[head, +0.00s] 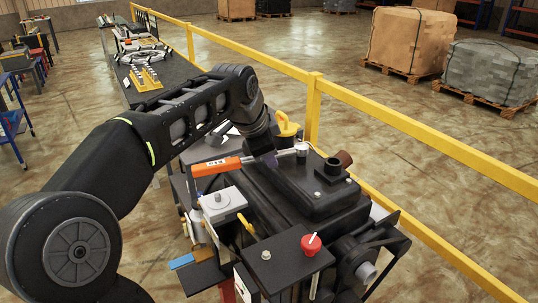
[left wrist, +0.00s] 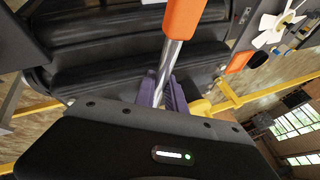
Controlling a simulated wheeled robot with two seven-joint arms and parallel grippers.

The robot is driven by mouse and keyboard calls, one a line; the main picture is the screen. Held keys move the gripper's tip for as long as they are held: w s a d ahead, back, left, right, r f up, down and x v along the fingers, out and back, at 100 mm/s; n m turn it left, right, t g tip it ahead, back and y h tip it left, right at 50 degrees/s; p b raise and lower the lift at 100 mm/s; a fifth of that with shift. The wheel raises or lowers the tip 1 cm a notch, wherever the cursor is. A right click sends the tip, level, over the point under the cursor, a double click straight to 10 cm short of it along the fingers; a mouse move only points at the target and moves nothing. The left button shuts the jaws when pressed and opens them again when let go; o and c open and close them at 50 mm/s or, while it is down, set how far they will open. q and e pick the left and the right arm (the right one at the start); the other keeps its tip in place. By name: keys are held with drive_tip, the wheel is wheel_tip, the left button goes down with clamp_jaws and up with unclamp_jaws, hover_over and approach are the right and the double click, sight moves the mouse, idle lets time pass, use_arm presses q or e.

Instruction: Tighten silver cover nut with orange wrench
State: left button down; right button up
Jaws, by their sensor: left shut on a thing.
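The orange wrench (head: 217,167) lies nearly level across the black engine cover (head: 300,185), with its orange handle to the left and its silver head (head: 301,150) to the right. My left gripper (head: 268,159) is shut on its silver shaft. In the left wrist view, the purple fingers of my left gripper (left wrist: 165,94) close around the shaft below the orange handle (left wrist: 184,18). The wrench head is at the far edge of the cover; I cannot tell whether it sits on a nut, and any nut under it is hidden. A silver nut (head: 318,194) shows on the cover. My right gripper is out of view.
A red knob (head: 311,244) and a black pipe fitting (head: 334,169) stand up from the engine. A yellow part (head: 287,126) stands behind the wrench. A yellow rail (head: 400,123) runs behind the engine. Wrapped pallets (head: 492,72) stand on the open floor beyond.

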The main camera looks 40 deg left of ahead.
use_arm(q)
drive_tip(key=shift+w+a+f+m+h+p, duration=0.1)
drive_tip(key=shift+w+a+m+h+p, duration=0.25)
drive_tip(key=shift+m, duration=0.35)
drive_tip(key=shift+s+a, duration=0.1)
drive_tip(key=shift+w+a+m+h+p, duration=0.25)
drive_tip(key=shift+a+m+p, duration=0.15)
drive_tip(key=shift+m, duration=0.3)
drive_tip(key=shift+d, duration=0.1)
drive_tip(key=shift+f, duration=0.1)
drive_tip(key=shift+s+d+n, duration=0.1)
drive_tip(key=shift+s+n, duration=0.05)
drive_tip(key=shift+n, duration=0.15)
